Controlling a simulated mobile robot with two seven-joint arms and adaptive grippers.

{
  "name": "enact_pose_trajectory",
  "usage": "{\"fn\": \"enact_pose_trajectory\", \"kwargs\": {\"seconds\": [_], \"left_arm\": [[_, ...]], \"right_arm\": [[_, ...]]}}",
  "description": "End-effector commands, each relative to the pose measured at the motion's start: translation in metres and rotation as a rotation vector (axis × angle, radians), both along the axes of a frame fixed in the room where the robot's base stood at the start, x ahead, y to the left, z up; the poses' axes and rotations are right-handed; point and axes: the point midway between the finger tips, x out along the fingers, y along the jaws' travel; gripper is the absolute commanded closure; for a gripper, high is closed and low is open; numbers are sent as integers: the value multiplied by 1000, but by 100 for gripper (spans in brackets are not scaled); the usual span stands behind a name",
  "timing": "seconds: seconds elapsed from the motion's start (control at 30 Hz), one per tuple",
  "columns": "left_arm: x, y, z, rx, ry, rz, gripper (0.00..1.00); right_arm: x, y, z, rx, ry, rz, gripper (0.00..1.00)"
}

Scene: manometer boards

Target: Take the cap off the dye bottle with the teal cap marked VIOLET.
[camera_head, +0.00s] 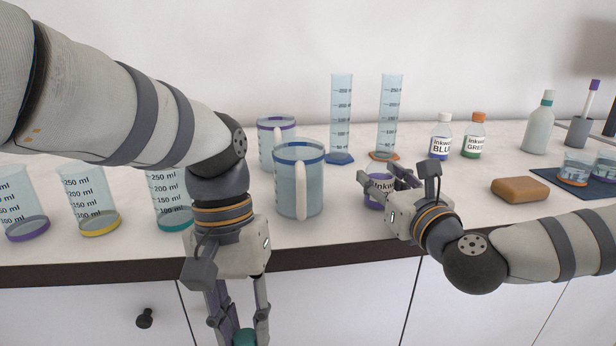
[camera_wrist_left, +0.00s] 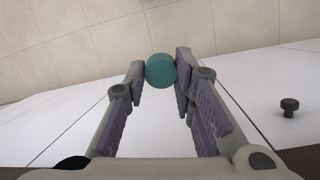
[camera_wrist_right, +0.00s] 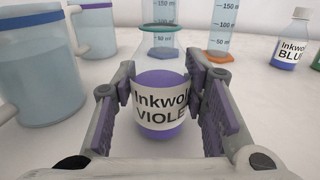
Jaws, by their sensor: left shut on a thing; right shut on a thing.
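The teal cap (camera_head: 244,337) is off the bottle, between the fingertips of my left gripper (camera_head: 238,322), low in front of the counter's front edge. It also shows in the left wrist view (camera_wrist_left: 161,71), with a fingertip on each side. The dye bottle marked VIOLET (camera_wrist_right: 158,108) has a white label and violet dye. My right gripper (camera_wrist_right: 160,98) is shut on it, one finger on each side. In the head view the bottle (camera_head: 377,203) is upright at the counter, partly hidden by my right gripper.
Two jugs (camera_head: 298,213) stand left of the bottle. Measuring cylinders (camera_head: 341,115), a white-capped BLUE bottle (camera_head: 440,147) and an orange-capped bottle (camera_head: 474,146) stand behind. Several beakers (camera_head: 91,195) line the left. A brown block (camera_head: 520,189) lies right. A drawer knob (camera_wrist_left: 289,104) projects below the counter.

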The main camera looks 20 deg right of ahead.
Motion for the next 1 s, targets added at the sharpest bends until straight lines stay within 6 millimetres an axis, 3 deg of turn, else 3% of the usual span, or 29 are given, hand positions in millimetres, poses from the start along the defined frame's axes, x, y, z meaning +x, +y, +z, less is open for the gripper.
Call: {"fn": "enact_pose_trajectory", "kwargs": {"seconds": [0.1, 0.13, 0.2, 0.57, 0.77, 0.87, 1.0], "left_arm": [[0, 0, -5, 0, 7, 0, 100], [0, 0, -4, 0, 5, 0, 100], [0, 0, -4, 0, 5, 0, 100], [0, 0, 1, 0, -1, 0, 100], [0, 0, 7, 0, -10, 0, 100], [0, 0, 20, 0, -28, 0, 100], [-2, 0, 74, 0, -111, 0, 100]], "right_arm": [[0, 0, -3, 0, 1, 0, 100], [0, 0, -3, 0, 1, 0, 56], [0, 0, -2, 0, 0, 0, 40], [0, 0, 1, 0, -2, 0, 40], [-31, 3, 2, 6, -2, -1, 40], [-58, 5, 4, 6, -4, -1, 40], [-77, 8, 13, -3, -12, -1, 40]]}}
